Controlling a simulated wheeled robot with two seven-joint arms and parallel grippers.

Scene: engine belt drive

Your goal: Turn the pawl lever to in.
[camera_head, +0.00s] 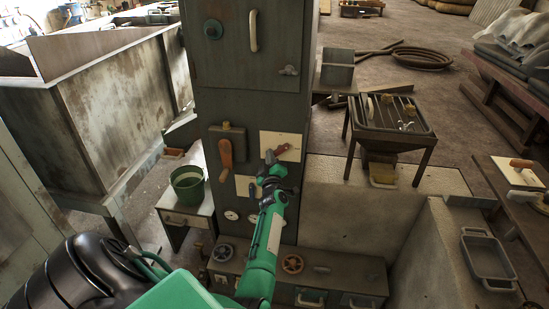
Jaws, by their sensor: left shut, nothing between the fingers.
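A cabinet (240,110) stands in the middle. A small lever with a red-brown grip (281,149) sits on a white plate (293,153) on its front, the grip pointing up to the right. It looks like the pawl lever, but any lettering is too small to read. My left gripper (269,158) is shut and empty. Its tip is right at the lower left end of this lever and hides part of the plate; I cannot tell whether it touches. A larger orange-brown lever (226,160) hangs down on a box to the left. My right gripper is not in view.
Gauges (232,215) and a second white plate (244,186) are lower on the cabinet. A green bucket (187,186) stands on a small stand at left. A bench with handwheels (293,263) juts out below. A tray table (395,118) stands to the right.

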